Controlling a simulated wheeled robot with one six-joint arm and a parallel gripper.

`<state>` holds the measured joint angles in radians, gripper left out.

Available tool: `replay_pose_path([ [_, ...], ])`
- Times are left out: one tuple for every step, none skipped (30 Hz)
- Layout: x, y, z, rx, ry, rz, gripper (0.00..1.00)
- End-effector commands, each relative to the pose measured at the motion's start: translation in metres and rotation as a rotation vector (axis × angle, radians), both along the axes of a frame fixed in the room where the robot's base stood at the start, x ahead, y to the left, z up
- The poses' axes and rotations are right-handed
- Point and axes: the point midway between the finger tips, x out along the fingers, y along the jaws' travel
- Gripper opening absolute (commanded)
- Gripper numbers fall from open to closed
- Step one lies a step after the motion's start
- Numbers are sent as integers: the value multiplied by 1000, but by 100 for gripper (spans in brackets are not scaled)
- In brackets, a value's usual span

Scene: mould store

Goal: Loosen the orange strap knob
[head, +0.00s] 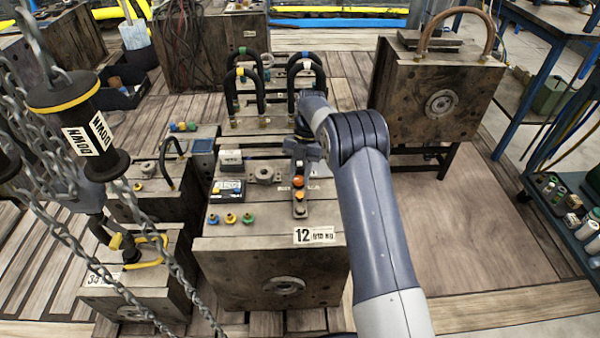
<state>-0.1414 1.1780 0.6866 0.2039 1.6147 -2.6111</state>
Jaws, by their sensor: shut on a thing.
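The mould marked 12 (230,246) stands in the middle with its top facing up. A narrow metal strap (300,210) lies near its front right edge, above the number label. The orange strap knob (298,182) shows just below my gripper (298,170), which points down. My gripper is shut on this knob; the fingers are small in the picture and hide its upper part. A smaller orange spot (299,195) shows on the strap in front of it. My arm hides the right part of the mould top.
Blue, yellow and green fittings (230,218) sit at the mould's front left. Hoses (246,90) stand upright behind. Chains and a black hoist handle (72,108) marked DOWN hang at left. A large mould (440,110) stands at back right; the floor (480,235) before it is clear.

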Motion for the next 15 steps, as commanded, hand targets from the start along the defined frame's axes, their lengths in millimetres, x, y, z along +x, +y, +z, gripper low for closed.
replay_pose_path([
  [0, -1, -1, -2, 0, -1, 5],
  [0, -1, -1, -1, -1, -1, 5],
  [0, -1, -1, -1, -1, -1, 5],
  [0, -1, -1, -1, -1, -2, 5],
  [0, -1, -1, -1, -1, -2, 5],
  [0, -1, -1, -1, -1, -2, 31],
  [0, -1, -1, -1, -1, -2, 34],
  [0, -1, -1, -1, -1, -2, 36],
  [0, -1, -1, -1, -1, -2, 40],
  [0, 0, -1, -1, -1, -2, 42],
  [0, 0, -1, -1, -1, -2, 44],
  [0, 0, 0, -1, -1, -2, 48],
  [0, 0, 0, -1, -1, -2, 50],
  [0, 0, 0, -1, 0, -2, 50],
  [0, 0, 0, -1, 0, -2, 50],
])
